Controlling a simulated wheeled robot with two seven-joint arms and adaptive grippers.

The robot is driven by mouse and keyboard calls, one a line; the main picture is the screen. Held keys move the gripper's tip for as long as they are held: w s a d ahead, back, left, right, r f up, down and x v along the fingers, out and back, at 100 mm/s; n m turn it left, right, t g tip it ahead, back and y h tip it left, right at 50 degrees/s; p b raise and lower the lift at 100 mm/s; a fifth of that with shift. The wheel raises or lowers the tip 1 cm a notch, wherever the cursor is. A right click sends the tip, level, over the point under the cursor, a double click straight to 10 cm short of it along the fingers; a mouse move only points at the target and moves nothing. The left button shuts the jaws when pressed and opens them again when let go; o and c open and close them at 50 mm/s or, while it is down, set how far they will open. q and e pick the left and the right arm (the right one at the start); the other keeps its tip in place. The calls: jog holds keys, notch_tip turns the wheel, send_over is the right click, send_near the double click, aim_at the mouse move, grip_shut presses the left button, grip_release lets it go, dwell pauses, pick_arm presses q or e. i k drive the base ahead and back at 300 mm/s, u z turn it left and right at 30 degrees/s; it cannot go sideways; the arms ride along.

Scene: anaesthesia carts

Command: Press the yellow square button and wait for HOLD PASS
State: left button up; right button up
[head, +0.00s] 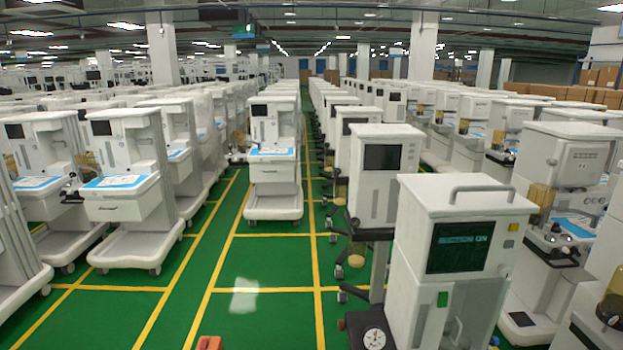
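The nearest cart (418,222) stands at the right front, a white cabinet with a grey top handle. Its dark screen (460,248) is lit with green text that is too small to read fully; it seems to end in "ON". A small yellowish square button (514,227) sits right of the screen, with a small grey square (509,243) below it. Neither of my grippers shows clearly, and nothing touches the button.
A round gauge (374,339) is at the nearest cart's lower left. A small orange-red piece (208,342) is cut off by the bottom edge; I cannot tell what it is. Rows of white carts stand on both sides. The green floor (265,270) with yellow lines is clear.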

aim_at(514, 227)
jog(key=z, duration=2.75)
jog(key=i, duration=2.7)
jog(key=u, duration=3.3)
